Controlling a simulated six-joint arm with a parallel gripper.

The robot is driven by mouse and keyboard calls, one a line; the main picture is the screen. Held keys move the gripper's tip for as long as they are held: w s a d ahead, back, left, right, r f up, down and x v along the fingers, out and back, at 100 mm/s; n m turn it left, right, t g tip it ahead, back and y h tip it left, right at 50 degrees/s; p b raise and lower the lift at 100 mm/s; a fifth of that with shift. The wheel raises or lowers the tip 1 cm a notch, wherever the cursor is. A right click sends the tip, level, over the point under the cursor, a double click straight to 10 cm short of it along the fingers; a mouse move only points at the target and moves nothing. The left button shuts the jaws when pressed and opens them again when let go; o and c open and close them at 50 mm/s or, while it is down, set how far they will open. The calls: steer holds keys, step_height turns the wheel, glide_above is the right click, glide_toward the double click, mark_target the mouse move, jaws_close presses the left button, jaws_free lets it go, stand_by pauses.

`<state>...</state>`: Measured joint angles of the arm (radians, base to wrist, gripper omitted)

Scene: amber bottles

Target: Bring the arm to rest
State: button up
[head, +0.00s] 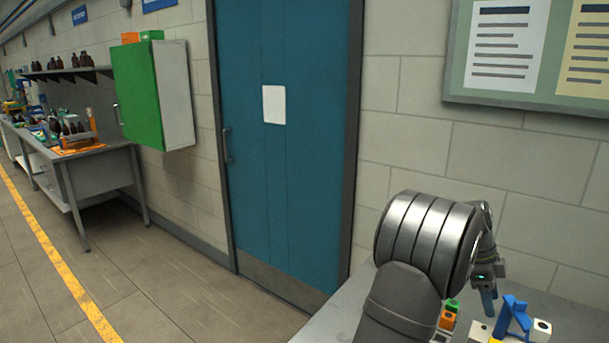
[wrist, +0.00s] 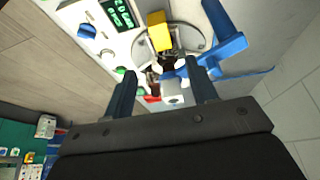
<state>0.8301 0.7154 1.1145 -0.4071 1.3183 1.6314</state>
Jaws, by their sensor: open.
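My gripper (head: 489,297) hangs at the end of my bent arm at the lower right of the head view, above a grey bench (head: 332,328). In the wrist view my gripper (wrist: 163,88) has its two dark fingers spread apart, with nothing seen held between them. Beyond the fingers are a white device (wrist: 88,22) with a green lit display, a yellow block (wrist: 159,32) and a blue part (wrist: 222,52). A small white piece with a dark hole (wrist: 172,93) shows between the fingers. Small dark items near it are too unclear to name.
A blue stand (head: 513,316) and small orange and green items (head: 448,317) are close to my gripper on the bench. A teal door (head: 300,150) and a notice board (head: 530,100) are behind. Another bench (head: 100,160) with bottles stands far left; the floor between is clear.

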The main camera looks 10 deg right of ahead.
steer(key=x, duration=1.4)
steer(key=shift+w+a+f, duration=0.15)
steer(key=shift+w+f, duration=0.1)
steer(key=shift+f, duration=0.05)
steer(key=shift+w+a+r, duration=0.15)
steer(key=shift+w+a, duration=0.4)
steer(key=shift+w, duration=0.05)
steer(key=shift+w+a+r, duration=0.2)
steer(key=shift+w+a, duration=0.35)
steer(key=v, duration=1.7)
steer(key=s+d+r+t+y, duration=0.1)
steer(key=s+d+r+t, duration=0.1)
steer(key=s+t, duration=0.5)
steer(key=shift+s+d+r+t+y, duration=0.35)
steer(key=shift+s+d, duration=0.35)
steer(key=shift+s, duration=2.4)
steer(key=shift+o, duration=0.2)
